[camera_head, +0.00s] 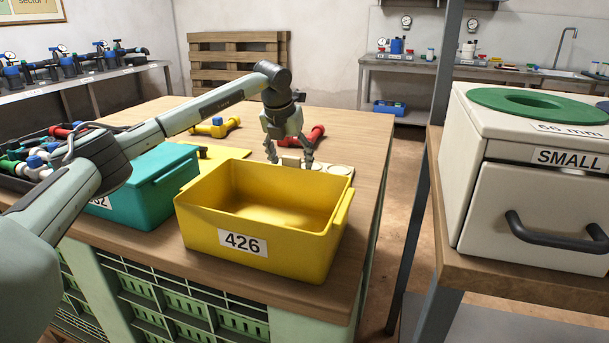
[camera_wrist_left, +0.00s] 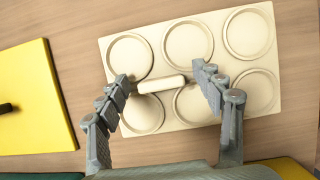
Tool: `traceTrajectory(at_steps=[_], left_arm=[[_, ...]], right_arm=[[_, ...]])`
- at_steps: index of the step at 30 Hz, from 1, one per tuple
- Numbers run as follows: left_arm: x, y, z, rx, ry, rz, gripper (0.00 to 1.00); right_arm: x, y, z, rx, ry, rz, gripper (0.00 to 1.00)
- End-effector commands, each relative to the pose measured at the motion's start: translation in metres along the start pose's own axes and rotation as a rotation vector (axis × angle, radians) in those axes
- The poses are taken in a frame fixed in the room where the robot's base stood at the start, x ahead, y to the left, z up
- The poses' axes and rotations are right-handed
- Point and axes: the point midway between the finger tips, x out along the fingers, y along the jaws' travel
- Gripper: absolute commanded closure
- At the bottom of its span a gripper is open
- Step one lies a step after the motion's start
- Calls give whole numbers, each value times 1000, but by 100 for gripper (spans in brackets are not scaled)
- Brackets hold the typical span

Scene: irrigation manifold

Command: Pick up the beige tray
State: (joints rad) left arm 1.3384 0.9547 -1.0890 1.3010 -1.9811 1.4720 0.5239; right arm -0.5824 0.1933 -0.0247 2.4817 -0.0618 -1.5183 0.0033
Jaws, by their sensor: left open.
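The beige tray (camera_head: 341,169) lies on the wooden table behind the yellow bin, which hides part of it. In the left wrist view the beige tray (camera_wrist_left: 180,55) shows several round recesses and a raised bar handle (camera_wrist_left: 161,84) in its middle. My left gripper (camera_head: 290,162) points down over the tray. In the left wrist view its open fingers (camera_wrist_left: 161,74) show on either side of the handle, with nothing held. I cannot tell the exact height of the fingertips above the tray. My right gripper is not in view.
A yellow bin marked 426 (camera_head: 218,222) stands in front of the tray, with a teal bin (camera_head: 150,205) to its left. A yellow panel (camera_wrist_left: 35,100), a yellow valve (camera_head: 217,127) and a red fitting (camera_head: 303,136) lie nearby. The table's right side is clear.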

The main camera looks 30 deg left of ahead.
Motion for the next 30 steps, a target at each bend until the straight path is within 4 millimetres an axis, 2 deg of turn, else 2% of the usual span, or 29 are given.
traceTrajectory(at_steps=[3,16,25,30], left_arm=[[0,0,0,1,0,0,35],[-1,0,0,1,0,0,89],[-5,0,2,0,-2,-1,89],[-27,-1,12,-2,-5,-3,89]], right_arm=[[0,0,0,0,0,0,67],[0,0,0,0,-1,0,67],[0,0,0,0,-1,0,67],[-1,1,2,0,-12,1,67]])
